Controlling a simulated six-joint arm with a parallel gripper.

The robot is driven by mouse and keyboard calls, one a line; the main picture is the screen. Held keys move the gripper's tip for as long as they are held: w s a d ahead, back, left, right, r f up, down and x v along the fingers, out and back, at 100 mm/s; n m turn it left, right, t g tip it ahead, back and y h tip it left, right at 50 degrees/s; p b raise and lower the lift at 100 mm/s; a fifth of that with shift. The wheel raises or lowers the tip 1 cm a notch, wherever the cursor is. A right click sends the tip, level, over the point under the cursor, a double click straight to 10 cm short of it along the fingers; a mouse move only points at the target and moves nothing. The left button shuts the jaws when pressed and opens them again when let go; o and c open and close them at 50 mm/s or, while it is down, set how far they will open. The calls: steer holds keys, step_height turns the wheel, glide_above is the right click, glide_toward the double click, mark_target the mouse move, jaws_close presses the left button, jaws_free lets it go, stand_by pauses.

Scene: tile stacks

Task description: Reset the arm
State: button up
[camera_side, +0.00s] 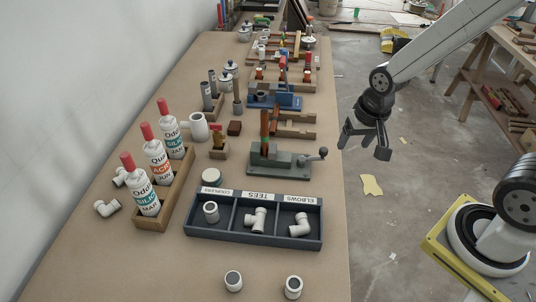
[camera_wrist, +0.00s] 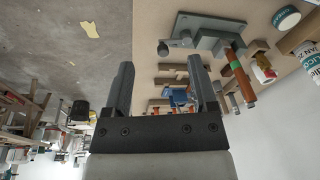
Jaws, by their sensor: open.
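My gripper (camera_side: 364,146) hangs beyond the right edge of the workbench (camera_side: 100,262) in the side view, over the floor. Its two fingers are apart with nothing between them. In the wrist view my gripper (camera_wrist: 162,82) also shows open and empty, with the bench edge behind its fingers. It touches nothing that I can see.
A grey vise (camera_side: 280,160) stands near the bench's right edge, closest to my gripper. A dark sorting tray (camera_side: 236,236) holds white pipe fittings. Three red-capped bottles stand in a wooden box (camera_side: 176,200). The floor (camera_side: 375,235) below the gripper is mostly clear.

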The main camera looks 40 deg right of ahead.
steer(key=s+n, duration=0.1)
steer(key=n, duration=0.1)
steer(key=s+n, duration=0.2)
steer(key=n, duration=0.1)
steer(key=shift+a+r+n, duration=0.2)
steer(key=shift+a+n, duration=0.1)
steer(key=shift+a, duration=0.05)
